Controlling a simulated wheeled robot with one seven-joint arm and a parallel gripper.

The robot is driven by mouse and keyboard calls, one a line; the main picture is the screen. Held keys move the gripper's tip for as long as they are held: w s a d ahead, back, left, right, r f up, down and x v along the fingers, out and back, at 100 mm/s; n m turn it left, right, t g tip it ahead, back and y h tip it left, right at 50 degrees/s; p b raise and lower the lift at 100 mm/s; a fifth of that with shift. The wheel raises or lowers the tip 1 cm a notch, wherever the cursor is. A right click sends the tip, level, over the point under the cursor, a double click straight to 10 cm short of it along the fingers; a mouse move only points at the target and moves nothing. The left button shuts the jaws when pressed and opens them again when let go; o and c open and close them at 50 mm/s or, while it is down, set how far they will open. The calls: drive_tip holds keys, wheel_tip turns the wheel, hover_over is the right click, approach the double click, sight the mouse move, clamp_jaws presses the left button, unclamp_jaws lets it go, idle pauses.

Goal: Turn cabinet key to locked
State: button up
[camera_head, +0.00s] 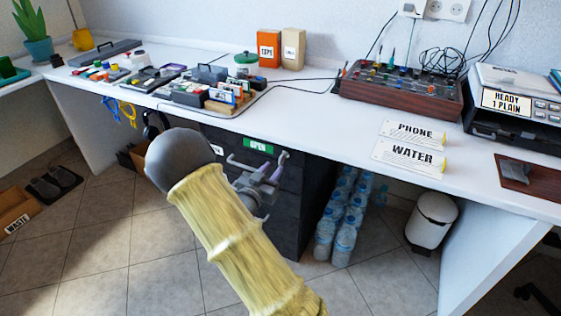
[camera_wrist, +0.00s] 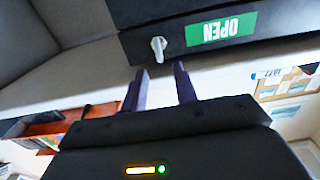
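The dark cabinet (camera_head: 287,228) stands under the white counter, with a green OPEN label (camera_head: 258,146) near its top. In the wrist view the label (camera_wrist: 222,29) appears upside down on the dark cabinet front (camera_wrist: 165,13). A small light grey key (camera_wrist: 158,48) sticks out beside the label. My gripper (camera_wrist: 160,75) is open and empty, its two purple-grey fingers apart, with the key just beyond the fingertips and roughly in line with the gap. In the head view my gripper (camera_head: 262,165) is in front of the cabinet's upper part, and the key cannot be made out.
The white counter (camera_head: 330,128) overhangs the cabinet, with PHONE and WATER cards (camera_head: 412,152) near its edge. Water bottles (camera_head: 340,222) stand right of the cabinet, then a white bin (camera_head: 431,222). The tiled floor (camera_head: 100,265) at left is mostly clear.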

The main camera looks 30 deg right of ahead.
sight(281, 156)
drive_tip(key=b+x, duration=0.1)
drive_tip(key=x, duration=0.5)
drive_tip(key=shift+w+d, duration=0.2)
drive_tip(key=shift+d, duration=0.15)
clamp_jaws()
